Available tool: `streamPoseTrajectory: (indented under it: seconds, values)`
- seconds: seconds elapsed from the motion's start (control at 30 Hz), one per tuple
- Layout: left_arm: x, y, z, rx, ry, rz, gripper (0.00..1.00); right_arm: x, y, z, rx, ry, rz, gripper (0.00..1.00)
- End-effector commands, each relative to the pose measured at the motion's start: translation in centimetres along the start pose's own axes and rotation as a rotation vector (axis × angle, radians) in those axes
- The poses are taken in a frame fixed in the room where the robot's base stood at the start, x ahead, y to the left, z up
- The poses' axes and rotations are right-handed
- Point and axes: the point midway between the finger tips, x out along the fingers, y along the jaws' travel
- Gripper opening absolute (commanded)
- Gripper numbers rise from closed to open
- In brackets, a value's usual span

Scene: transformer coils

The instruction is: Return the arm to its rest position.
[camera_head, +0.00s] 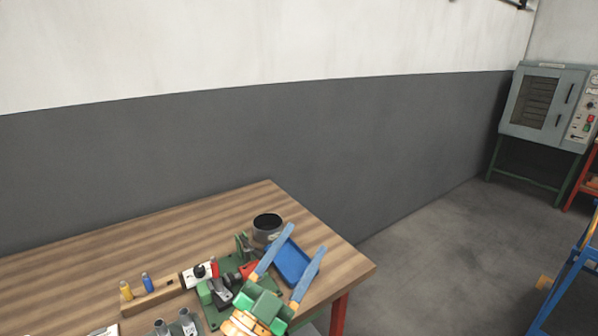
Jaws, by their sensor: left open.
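My left gripper (306,239) shows at the lower middle, with a green body and two long blue fingers pointing up and to the right. The fingers stand well apart and nothing is held between them. They are over the right part of the wooden table (80,270), in front of a blue tray (290,258) that they partly cover. My right gripper is not in view.
A dark round pot (267,222) stands behind the tray. Left of the gripper are a green fixture, a white box with a black knob (197,275) and a wooden block (152,298) with yellow and blue tools. The table's back left is clear. A grey oven (540,105) stands far right.

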Motion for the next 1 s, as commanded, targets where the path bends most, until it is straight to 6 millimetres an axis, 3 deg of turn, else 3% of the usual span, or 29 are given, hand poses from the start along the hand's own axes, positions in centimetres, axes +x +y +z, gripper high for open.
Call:
streamPoseTrajectory:
  seconds: [0.03, 0.1, 0.23, 0.3, 0.43, 0.57, 0.7, 0.87, 1.0]
  values:
    - [-2.3, -2.0, 3.7, -0.082, -0.184, -0.121, 0.66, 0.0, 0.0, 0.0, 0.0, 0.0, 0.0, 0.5]
    - [-7.0, -3.4, 9.2, -0.178, -0.474, -0.242, 0.66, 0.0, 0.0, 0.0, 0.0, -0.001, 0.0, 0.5]
    - [-16.4, -2.0, 15.4, -0.31, -0.918, -0.297, 0.66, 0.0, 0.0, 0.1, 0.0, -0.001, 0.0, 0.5]
    - [-20.8, -0.5, 16.8, -0.363, -1.098, -0.279, 0.66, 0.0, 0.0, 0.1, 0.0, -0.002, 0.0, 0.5]
    - [-27.6, 2.5, 17.4, -0.445, -1.364, -0.208, 0.66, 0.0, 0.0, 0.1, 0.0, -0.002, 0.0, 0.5]
    - [-33.2, 5.3, 16.4, -0.517, -1.577, -0.107, 0.66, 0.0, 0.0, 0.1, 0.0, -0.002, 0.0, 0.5]
    - [-38.4, 8.0, 14.1, -0.588, -1.769, 0.026, 0.66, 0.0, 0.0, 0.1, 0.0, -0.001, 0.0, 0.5]
    - [-39.8, 10.6, 18.9, -0.588, -1.793, 0.037, 0.66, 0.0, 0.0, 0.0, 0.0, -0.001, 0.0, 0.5]
    - [-42.2, 13.2, 22.5, -0.59, -1.82, 0.054, 0.66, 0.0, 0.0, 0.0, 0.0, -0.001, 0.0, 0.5]
